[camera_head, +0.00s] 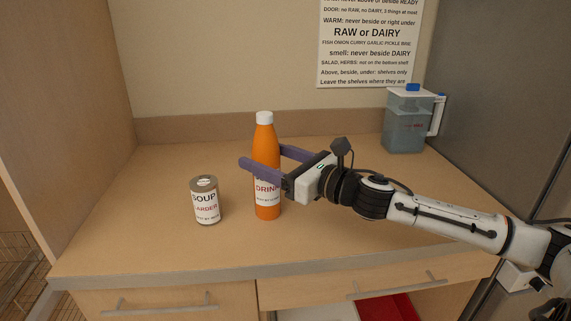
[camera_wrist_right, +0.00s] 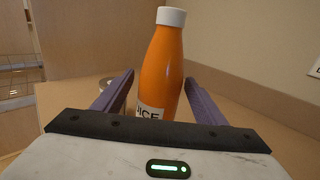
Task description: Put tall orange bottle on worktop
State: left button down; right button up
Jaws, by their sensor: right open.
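The tall orange bottle (camera_head: 266,146) with a white cap stands upright on the wooden worktop (camera_head: 170,254). It has a white label, partly hidden behind a finger. My right gripper (camera_head: 262,158) reaches in from the right, its two purple fingers on either side of the bottle. The fingers are open, and in the right wrist view the bottle (camera_wrist_right: 160,66) stands between them with gaps at both sides. My right gripper (camera_wrist_right: 160,92) does not grip it. My left gripper is not in view.
A soup can (camera_head: 205,202) stands left of the bottle. A water jug (camera_head: 405,122) with a blue lid is at the back right. A printed sign (camera_head: 368,45) hangs on the back wall. A drawer below the worktop is partly open. The worktop's front left is free.

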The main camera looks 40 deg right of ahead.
jog(key=shift+b+v, duration=0.35)
jog(key=shift+v, duration=1)
jog(key=p+v, duration=0.2)
jog(key=v, duration=0.7)
